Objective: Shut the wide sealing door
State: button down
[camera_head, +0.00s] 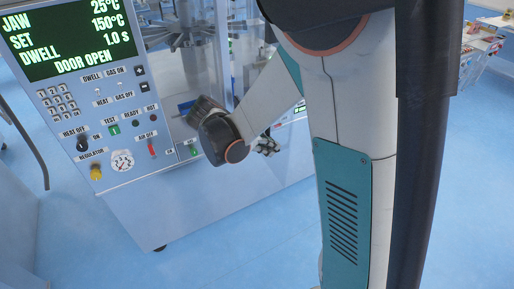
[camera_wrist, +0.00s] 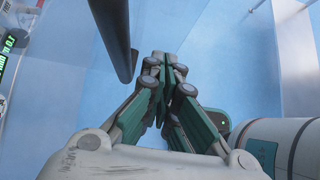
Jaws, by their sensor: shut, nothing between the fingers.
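The sealing machine (camera_head: 130,195) stands at the left in the head view, and its green display (camera_head: 70,35) reads DOOR OPEN. A clear panel with pale edges, seemingly the wide sealing door (camera_head: 246,42), stands beside the machine's opening, partly behind my arm. My gripper (camera_head: 268,146) is low in front of the machine, mostly hidden by my arm. In the wrist view my gripper (camera_wrist: 165,62) has its fingers together with nothing between them. A dark round bar (camera_wrist: 112,38), perhaps the door's handle, is just left of the fingertips; contact cannot be told.
The control panel (camera_head: 105,115) with keys, switches and a gauge faces the front left. Blue floor (camera_head: 230,240) is open in front of the machine. Shelves with goods (camera_head: 483,45) stand at the far right. A pale upright surface (camera_wrist: 298,50) edges the wrist view's right.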

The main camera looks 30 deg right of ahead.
jog(key=shift+d, duration=0.95)
